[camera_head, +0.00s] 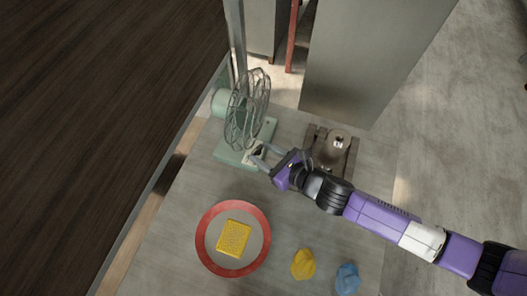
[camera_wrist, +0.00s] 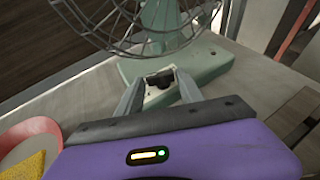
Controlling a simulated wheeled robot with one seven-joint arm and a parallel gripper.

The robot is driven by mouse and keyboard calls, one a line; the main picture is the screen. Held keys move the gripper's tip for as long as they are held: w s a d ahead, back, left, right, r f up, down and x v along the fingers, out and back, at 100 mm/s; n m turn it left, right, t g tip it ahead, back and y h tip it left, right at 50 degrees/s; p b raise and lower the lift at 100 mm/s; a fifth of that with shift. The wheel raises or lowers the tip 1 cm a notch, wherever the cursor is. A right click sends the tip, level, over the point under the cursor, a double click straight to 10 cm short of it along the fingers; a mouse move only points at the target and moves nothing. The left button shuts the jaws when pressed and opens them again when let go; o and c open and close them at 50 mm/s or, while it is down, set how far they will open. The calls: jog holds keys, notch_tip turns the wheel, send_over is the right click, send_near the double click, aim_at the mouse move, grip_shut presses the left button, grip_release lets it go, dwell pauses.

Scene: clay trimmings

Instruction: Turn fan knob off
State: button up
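A pale green fan (camera_head: 248,108) with a wire cage stands near the back left of the table. Its cage and green base (camera_wrist: 208,62) also show in the wrist view. A dark knob (camera_wrist: 159,79) sits on a light panel at the front of the base. My gripper (camera_head: 262,155) reaches the front of the base from the right. In the wrist view my gripper (camera_wrist: 158,84) is open, with one finger on each side of the knob. I cannot tell whether the fingertips touch it. The knob's setting is too small to read.
A red-rimmed plate (camera_head: 204,255) holding a yellow sponge (camera_head: 233,239) lies at the front left. A yellow lump (camera_head: 303,264) and a blue lump (camera_head: 347,279) lie at the front right. A brown stand with a round piece (camera_head: 338,142) is behind my arm.

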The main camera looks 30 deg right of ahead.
jog(key=shift+o, duration=1.3)
jog(key=v, duration=0.8)
jog(key=shift+b, duration=0.4)
jog(key=shift+w, duration=0.1)
